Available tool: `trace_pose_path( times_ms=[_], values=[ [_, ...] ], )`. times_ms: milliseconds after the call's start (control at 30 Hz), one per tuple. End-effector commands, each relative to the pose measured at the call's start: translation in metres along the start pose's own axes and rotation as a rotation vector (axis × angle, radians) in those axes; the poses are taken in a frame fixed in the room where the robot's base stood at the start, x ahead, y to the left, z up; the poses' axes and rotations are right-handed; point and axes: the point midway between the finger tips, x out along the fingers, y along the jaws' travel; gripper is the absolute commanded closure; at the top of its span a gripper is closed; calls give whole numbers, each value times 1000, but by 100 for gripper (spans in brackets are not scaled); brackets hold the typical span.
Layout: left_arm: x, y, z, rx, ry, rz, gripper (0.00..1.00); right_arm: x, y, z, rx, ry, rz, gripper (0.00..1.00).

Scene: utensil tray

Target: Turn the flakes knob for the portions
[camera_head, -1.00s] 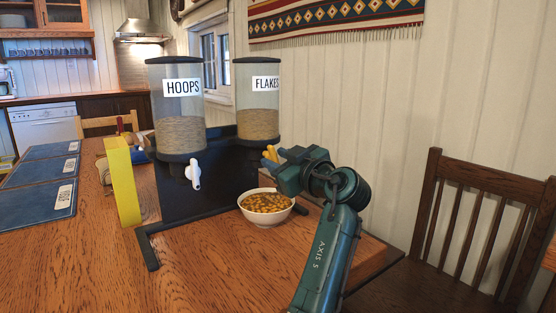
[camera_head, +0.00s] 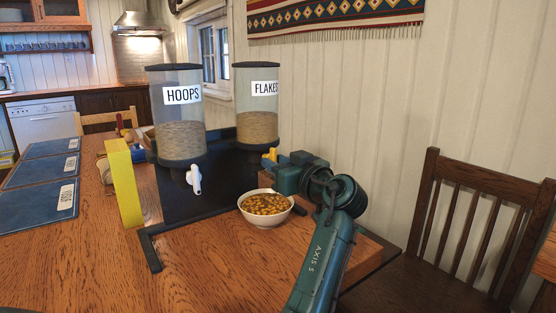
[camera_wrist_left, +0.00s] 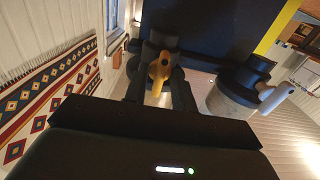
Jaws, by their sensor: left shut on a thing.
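The flakes dispenser (camera_head: 257,105) is a clear canister with a dark lid, part filled with tan cereal, on the right of a black stand (camera_head: 178,205). Its yellow knob (camera_head: 270,155) shows just left of my left gripper (camera_head: 280,168). In the left wrist view the yellow knob (camera_wrist_left: 159,70) sits between the two dark fingers (camera_wrist_left: 158,92), which are shut on it. The white bowl (camera_head: 266,222) of orange-brown pieces stands on the table below the flakes canister. The flakes outlet is partly hidden. My right gripper is not in view.
The hoops canister (camera_head: 182,115) with its white knob (camera_head: 194,180) stands to the left; that knob also shows in the left wrist view (camera_wrist_left: 275,97). A wooden chair (camera_head: 470,215) stands at right.

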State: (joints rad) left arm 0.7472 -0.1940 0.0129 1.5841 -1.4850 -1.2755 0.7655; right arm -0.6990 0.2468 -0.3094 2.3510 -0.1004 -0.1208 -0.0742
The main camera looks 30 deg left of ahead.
Motion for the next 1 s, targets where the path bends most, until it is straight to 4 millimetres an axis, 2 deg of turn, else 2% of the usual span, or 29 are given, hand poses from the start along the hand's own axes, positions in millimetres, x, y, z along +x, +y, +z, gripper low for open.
trace_pose_path(
  times_ms=[100,133,167,400,533,667,1000],
  values=[
    [0,0,-1,-2,4,0,97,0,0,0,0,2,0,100],
    [0,0,-1,-2,4,0,71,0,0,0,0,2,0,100],
    [0,0,-1,-2,4,0,69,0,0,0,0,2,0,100],
    [0,0,-1,-3,2,0,68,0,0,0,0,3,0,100],
    [-9,0,0,-3,1,1,68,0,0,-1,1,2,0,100],
    [-31,1,0,-3,0,4,68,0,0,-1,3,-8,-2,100],
    [-104,0,0,-2,0,2,68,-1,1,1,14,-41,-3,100]
  ],
)
